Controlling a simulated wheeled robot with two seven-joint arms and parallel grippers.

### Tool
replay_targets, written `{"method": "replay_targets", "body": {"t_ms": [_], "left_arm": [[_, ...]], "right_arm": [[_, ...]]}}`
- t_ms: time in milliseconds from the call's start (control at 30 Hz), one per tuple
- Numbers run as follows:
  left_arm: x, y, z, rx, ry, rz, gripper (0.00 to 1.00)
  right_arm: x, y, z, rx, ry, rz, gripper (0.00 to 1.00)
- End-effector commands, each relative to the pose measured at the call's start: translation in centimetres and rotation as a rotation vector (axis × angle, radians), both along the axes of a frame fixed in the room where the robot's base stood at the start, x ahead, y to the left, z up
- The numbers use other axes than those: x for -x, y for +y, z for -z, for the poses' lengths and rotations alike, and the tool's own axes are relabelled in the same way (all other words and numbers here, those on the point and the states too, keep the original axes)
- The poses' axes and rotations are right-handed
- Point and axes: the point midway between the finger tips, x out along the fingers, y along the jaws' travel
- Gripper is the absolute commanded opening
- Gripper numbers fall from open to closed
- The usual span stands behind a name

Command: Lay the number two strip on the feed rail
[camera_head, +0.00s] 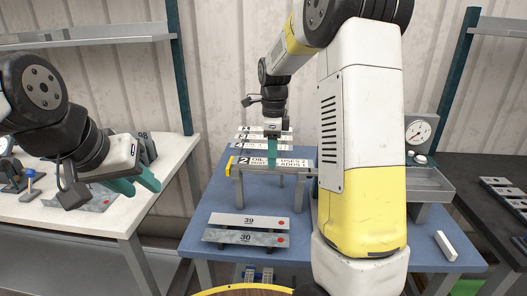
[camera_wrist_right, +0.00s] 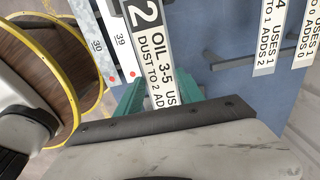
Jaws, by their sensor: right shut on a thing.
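The number two strip (camera_head: 245,160) is a white bar marked "2 OIL", "DUST", "USES 2". My right gripper (camera_head: 272,154) is shut on it near its middle, fingers pointing down. In the right wrist view the strip (camera_wrist_right: 149,45) runs between the two teal fingers (camera_wrist_right: 160,98). The strip is level, along the top of a grey rail on legs (camera_head: 237,188) with a yellow end piece, which looks like the feed rail. I cannot tell whether strip and rail touch. My left gripper (camera_head: 135,183) is open and empty, left of the blue table.
Other numbered strips (camera_head: 250,144) sit behind on the blue table (camera_head: 205,190). Plates marked 39 (camera_head: 275,223) and 30 (camera_head: 220,235) lie in front. A dial gauge (camera_head: 418,132) and grey tray (camera_head: 430,182) are at right. A white bench (camera_head: 150,200) stands left.

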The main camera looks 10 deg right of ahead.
Motion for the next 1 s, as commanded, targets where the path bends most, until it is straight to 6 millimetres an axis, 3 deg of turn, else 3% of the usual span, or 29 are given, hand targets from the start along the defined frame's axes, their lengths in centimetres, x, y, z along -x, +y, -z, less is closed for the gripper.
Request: {"method": "replay_targets", "body": {"t_ms": [1000], "left_arm": [[0.0, 0.0, 0.0, 0.0, 0.0, 0.0, 0.36]], "right_arm": [[0.0, -0.1, 1.4, 0.0, 0.0, 0.0, 0.03]]}}
